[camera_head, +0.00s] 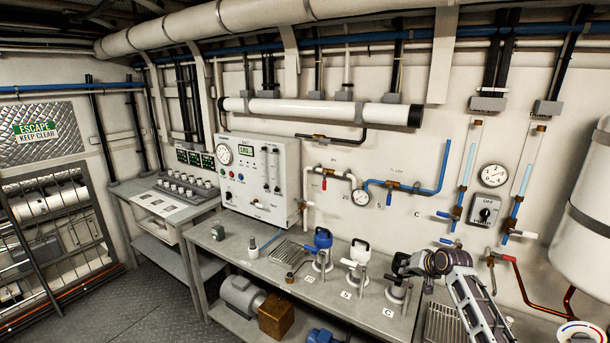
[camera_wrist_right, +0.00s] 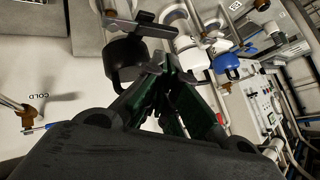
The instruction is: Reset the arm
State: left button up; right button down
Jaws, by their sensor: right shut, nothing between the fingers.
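My right arm comes in from the lower right in the head view, and its gripper (camera_head: 404,268) is over the right part of the steel bench (camera_head: 255,276). In the wrist view the dark green fingers of this gripper (camera_wrist_right: 166,68) come together at the tips with nothing between them. My left gripper is not in view.
A control panel (camera_head: 258,175), gauges, pipes and valves line the wall behind. A white tank (camera_head: 584,220) is at the right. Floor is free at the lower left.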

jog(key=s+a+f+n+g, duration=0.15)
jog(key=s+a+f, duration=0.35)
jog(key=s, duration=0.5)
jog(key=s+a+f+n+g, duration=0.1)
jog(key=s+a+f+n, duration=0.2)
jog(key=s+a+f, duration=0.5)
jog(key=s+r+n+g+h, duration=0.1)
jog(key=s+r, duration=0.2)
jog(key=s, duration=1)
jog(key=s+r+n+g+h, duration=0.1)
jog(key=s+r+g, duration=0.1)
jog(key=s, duration=1.2)
notch_tip(320, 180, down, 34)
jog(key=s+b, duration=0.2)
jog(key=s+d+f+g+b, duration=0.1)
jog(key=s+d+f, duration=0.1)
jog(key=s+f, duration=0.9)
jog(key=s+d+f+g+b, duration=0.1)
jog(key=s+d+f, duration=0.1)
jog(key=s+f, duration=0.9)
jog(key=shift+s+f+h, duration=0.3)
jog(key=shift+f, duration=0.2)
